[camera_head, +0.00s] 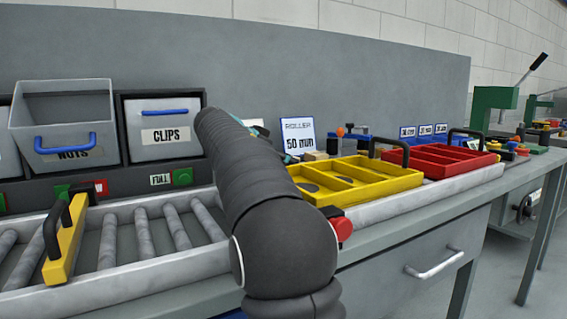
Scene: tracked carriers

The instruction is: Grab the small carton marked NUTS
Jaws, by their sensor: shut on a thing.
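I see no small carton marked NUTS. The word NUTS shows on a grey open-topped drawer bin (62,118) with a blue handle, pulled out of its rack at the left. Its inside looks empty as far as it shows. My dark arm rises from the bottom middle and reaches up and to the left, ending beside the CLIPS drawer. My gripper cannot be made out; it seems hidden behind the arm. Small pale and teal bits show past the arm's right side, and I cannot tell what they are.
A shut CLIPS drawer (164,149) stands right of the NUTS bin. A roller track (145,240) runs along the bench front, with a yellow handled carrier (64,243) at left, a yellow tray (370,181) and a red tray (435,160) at right. A "ROLLER 50 mm" sign (299,134) stands behind.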

